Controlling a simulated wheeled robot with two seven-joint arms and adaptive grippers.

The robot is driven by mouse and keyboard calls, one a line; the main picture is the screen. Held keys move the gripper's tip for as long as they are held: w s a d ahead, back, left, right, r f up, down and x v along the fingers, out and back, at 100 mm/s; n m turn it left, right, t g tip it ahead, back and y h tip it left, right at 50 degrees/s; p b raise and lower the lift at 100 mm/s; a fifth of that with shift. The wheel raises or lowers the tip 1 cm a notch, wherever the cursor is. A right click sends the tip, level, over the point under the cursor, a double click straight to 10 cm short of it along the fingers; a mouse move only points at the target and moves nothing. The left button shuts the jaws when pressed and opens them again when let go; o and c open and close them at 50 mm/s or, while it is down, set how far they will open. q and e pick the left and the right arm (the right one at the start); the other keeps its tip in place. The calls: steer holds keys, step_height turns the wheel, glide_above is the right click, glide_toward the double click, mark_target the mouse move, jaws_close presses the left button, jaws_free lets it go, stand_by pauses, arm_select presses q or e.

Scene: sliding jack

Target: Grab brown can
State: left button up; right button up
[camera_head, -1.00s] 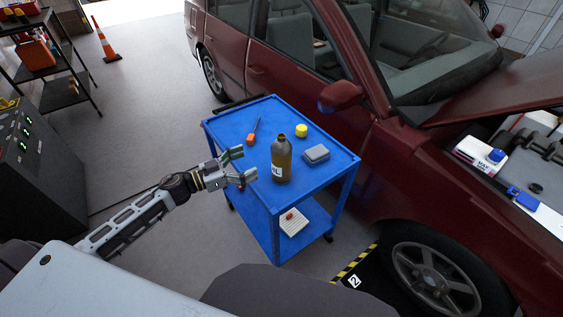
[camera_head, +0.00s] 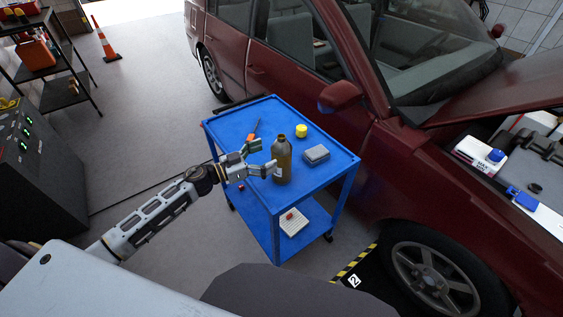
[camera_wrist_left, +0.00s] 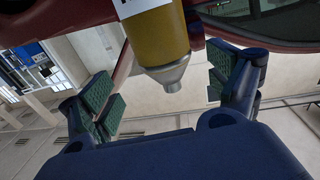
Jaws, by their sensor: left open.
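The brown can (camera_head: 282,158), a bottle-like container with a narrow neck and a white label, stands upright on the blue cart's top (camera_head: 225,128). My left gripper (camera_head: 264,158) is open at the can's left side in the head view. In the left wrist view the can (camera_wrist_left: 160,40) appears upside down, its neck pointing toward the palm. It lies between the lines of the two open fingers (camera_wrist_left: 165,95), with clear space to each. Whether a finger touches it in the head view is hard to tell. My right gripper is not in view.
A screwdriver (camera_head: 254,133), a yellow round item (camera_head: 301,131) and a grey box (camera_head: 316,154) lie on the cart top near the can. The red car (camera_head: 350,125) stands close behind and right of the cart. Floor left of the cart is free.

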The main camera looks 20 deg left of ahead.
mark_target(272, 152)
arm_select(q)
steer(key=shift+w+d, duration=0.45)
steer(key=shift+w, duration=0.05)
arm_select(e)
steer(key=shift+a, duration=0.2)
arm_select(q)
steer(key=shift+w+d, duration=0.1)
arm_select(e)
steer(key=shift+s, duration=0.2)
arm_select(q)
steer(key=shift+w+d+f, duration=0.1)
steer(key=shift+w+d, duration=0.3)
steer(key=shift+w, duration=0.2)
steer(key=shift+w+d+f, duration=0.1)
steer(key=shift+w+d, duration=0.25)
steer(key=shift+w, duration=0.25)
steer(key=shift+x, duration=1.05)
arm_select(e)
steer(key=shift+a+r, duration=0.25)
arm_select(q)
steer(key=shift+c, duration=0.4)
steer(key=c, duration=1.9)
jaws_close()
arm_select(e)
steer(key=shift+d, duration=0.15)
arm_select(q)
steer(key=shift+r+p, duration=0.2)
steer(key=shift+p, duration=0.1)
